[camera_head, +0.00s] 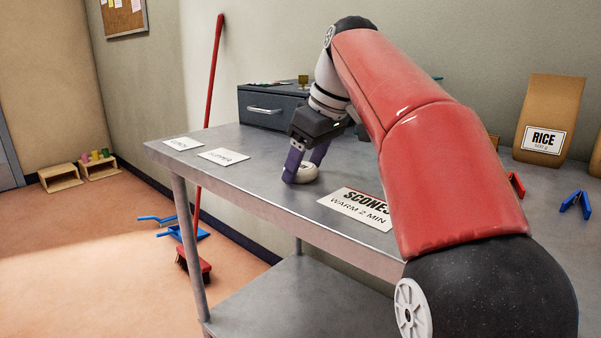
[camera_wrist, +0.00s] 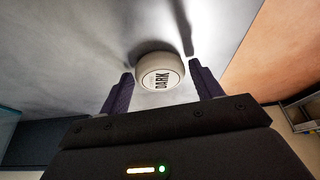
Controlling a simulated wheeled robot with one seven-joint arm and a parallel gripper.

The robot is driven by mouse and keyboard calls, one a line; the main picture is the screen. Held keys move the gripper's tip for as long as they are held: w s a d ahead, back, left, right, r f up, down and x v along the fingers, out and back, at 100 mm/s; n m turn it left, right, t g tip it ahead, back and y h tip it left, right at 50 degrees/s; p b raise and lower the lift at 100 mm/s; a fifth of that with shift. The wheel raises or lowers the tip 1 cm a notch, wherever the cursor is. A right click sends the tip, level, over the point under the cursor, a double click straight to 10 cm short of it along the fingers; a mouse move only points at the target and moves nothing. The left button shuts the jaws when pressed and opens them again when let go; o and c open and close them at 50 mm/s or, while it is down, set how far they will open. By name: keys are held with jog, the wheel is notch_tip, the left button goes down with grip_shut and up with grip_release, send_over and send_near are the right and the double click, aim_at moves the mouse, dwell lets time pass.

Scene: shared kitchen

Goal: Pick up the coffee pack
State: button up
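A squat, round, pale pack labelled DARK (camera_wrist: 162,72), which looks like the coffee pack, sits on the grey metal table (camera_head: 250,145). In the head view the pack (camera_head: 306,174) is partly hidden by my gripper's near finger. My gripper (camera_head: 303,168) points down at the table with its purple fingers spread. In the wrist view the gripper (camera_wrist: 161,76) is open, with the pack ahead of and between its fingertips. A gap shows on each side of the pack, so the fingers are not closed on it.
A grey drawer box (camera_head: 268,107) stands behind. A RICE bag (camera_head: 548,118), a red clip (camera_head: 516,185) and a blue clip (camera_head: 576,204) are at the right.

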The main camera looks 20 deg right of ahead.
jog(key=c, duration=0.6)
jog(key=shift+c, duration=0.2)
jog(key=shift+r, duration=0.1)
